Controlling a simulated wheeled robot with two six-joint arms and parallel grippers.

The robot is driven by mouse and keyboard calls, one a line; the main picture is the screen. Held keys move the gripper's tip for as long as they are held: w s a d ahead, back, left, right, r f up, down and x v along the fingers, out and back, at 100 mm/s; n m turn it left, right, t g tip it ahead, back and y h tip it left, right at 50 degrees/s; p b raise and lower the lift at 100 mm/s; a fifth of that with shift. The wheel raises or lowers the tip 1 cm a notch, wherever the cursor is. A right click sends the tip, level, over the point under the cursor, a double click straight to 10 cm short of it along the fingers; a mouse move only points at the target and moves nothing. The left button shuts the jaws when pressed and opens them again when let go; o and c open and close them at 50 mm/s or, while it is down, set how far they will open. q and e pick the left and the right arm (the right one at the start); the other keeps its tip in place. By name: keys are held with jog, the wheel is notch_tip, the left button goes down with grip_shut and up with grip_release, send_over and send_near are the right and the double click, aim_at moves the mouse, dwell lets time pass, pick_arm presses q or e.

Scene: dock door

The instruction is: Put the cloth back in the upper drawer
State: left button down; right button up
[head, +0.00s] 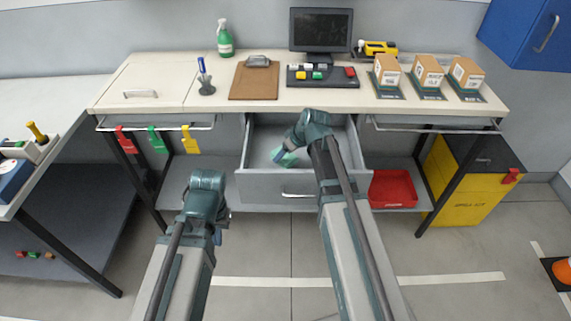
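The upper drawer (262,170) is pulled open under the middle of the workbench. A small pale green patch, which looks like the cloth (289,161), is inside it near the middle. My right arm reaches over the drawer front, and my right gripper (281,156) points down into the drawer at the cloth. It is too small and too overlapped to tell whether its fingers are closed on it. My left gripper (218,234) hangs low in front of the bench, left of the drawer, away from the cloth. Its fingers are mostly hidden behind its own wrist.
The bench top (220,105) holds a clipboard (253,83), a monitor (321,30), a spray bottle (225,40) and several small boxes (428,72). Coloured tags (157,140) hang at left. A red tray (394,190) sits on the lower shelf. A yellow bin (462,190) stands right.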

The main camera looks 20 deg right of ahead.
aim_at(288, 158)
jog(key=shift+f+b, duration=1.75)
jog(key=shift+f, duration=0.05)
jog(key=shift+f, duration=0.2)
jog(key=o, duration=1.2)
jog(key=shift+c, duration=0.2)
jog(key=shift+r, duration=0.15)
jog(key=shift+s+r+p, duration=0.1)
jog(key=shift+r+p, duration=0.2)
jog(key=shift+r, duration=0.05)
jog(key=p+v, duration=1)
jog(key=v, duration=0.1)
jog(key=shift+d, duration=0.15)
